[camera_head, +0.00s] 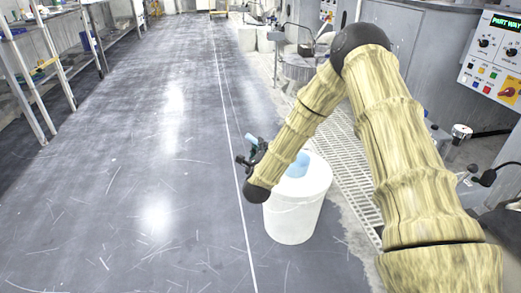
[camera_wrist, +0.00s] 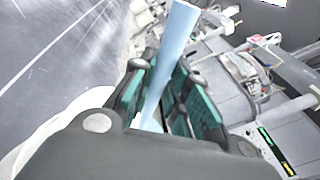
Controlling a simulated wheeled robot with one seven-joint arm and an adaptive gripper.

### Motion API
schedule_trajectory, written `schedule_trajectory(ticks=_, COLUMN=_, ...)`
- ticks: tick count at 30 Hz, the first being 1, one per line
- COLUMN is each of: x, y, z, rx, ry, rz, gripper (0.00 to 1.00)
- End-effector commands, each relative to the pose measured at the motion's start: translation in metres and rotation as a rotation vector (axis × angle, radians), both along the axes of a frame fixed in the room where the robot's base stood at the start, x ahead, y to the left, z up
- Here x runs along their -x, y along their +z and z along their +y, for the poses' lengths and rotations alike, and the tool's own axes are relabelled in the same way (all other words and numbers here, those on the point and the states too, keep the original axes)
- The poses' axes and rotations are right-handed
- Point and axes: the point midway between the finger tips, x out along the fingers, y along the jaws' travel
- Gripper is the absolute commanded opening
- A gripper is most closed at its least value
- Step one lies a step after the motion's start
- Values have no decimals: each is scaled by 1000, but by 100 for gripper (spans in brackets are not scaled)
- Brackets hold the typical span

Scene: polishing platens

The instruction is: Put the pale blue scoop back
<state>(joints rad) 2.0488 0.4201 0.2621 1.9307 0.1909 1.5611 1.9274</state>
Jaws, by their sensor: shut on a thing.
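My gripper (camera_head: 252,152) is out over the floor at the left of a white bucket (camera_head: 292,218), near the height of its top. In the wrist view its green-padded fingers (camera_wrist: 165,92) are shut on the pale blue scoop (camera_wrist: 173,55), whose long shaft passes between them. In the head view one pale blue end (camera_head: 251,139) shows at the fingers. Another pale blue part (camera_head: 299,166) shows past my forearm, over the bucket's top; my arm hides what lies between, so I cannot tell whether it touches the bucket.
A control panel (camera_head: 494,62) with buttons and a red switch stands at the right, with grey machines beside it. A floor grating (camera_head: 343,160) runs right of the bucket. Shelving (camera_head: 45,60) stands at the far left. The scratched grey floor (camera_head: 130,180) between is clear.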

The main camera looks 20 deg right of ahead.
Motion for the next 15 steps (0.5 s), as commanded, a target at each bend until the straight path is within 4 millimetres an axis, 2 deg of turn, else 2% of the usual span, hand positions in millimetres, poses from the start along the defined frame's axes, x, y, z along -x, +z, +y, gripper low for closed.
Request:
schedule_trajectory(ticks=6, x=0, y=-3, z=0, rx=0, ry=0, rz=0, gripper=0)
schedule_trajectory(ticks=7, x=0, y=-3, z=0, rx=0, ry=0, rz=0, gripper=19)
schedule_trajectory(ticks=10, x=0, y=-2, z=0, rx=0, ry=0, rz=0, gripper=37)
schedule_trajectory(ticks=15, x=0, y=-2, z=0, rx=0, ry=0, rz=0, gripper=38)
